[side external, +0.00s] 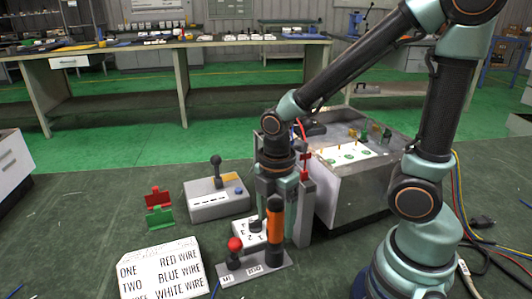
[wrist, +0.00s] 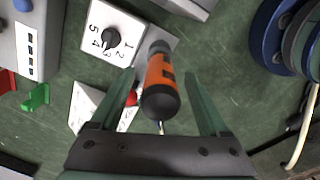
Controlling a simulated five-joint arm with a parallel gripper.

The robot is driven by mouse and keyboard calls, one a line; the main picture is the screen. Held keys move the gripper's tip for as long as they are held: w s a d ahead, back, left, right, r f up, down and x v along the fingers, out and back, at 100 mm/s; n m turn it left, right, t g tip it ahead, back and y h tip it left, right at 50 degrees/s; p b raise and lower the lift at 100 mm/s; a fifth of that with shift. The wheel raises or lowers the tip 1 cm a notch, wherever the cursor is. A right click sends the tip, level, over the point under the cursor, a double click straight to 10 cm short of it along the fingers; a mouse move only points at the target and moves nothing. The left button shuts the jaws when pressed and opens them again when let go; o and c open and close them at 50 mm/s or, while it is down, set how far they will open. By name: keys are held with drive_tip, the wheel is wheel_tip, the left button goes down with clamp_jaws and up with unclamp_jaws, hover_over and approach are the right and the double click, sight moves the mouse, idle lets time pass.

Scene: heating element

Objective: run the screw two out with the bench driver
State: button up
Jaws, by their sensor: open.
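The bench driver (side external: 274,225), with an orange and black handle, stands upright on a grey base plate (side external: 258,272) in the side view. In the wrist view the driver (wrist: 160,85) shows between my spread fingers, with space visible on both sides. My gripper (wrist: 160,76) is open and points down; in the side view my gripper (side external: 276,196) is just above and behind the driver's top. The heating element's case (side external: 345,192) stands behind, with several brass-coloured posts over a white panel (side external: 346,156). I cannot tell which screw is number two.
A dial box (wrist: 122,22) numbered to five stands beside the driver. A red-knobbed post (side external: 235,244) shares its base. A lever box (side external: 217,200), red and green clips (side external: 159,203) and a wire-label card (side external: 160,270) lie left. Cables lie on the right.

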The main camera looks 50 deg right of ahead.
clamp_jaws()
drive_tip(key=shift+r, duration=0.15)
wheel_tip(320, 180, up, 26)
drive_tip(key=r, duration=0.1)
drive_tip(key=s+d+m, duration=0.2)
drive_tip(key=d+m, duration=0.5)
drive_tip(key=d, duration=0.7)
drive_tip(key=s+d+m, duration=0.2)
drive_tip(key=d+m, duration=0.6)
drive_tip(key=d, duration=0.7)
drive_tip(key=shift+s+a+f, duration=0.1)
drive_tip(key=shift+a+f, duration=0.05)
drive_tip(key=shift+f, duration=2.4)
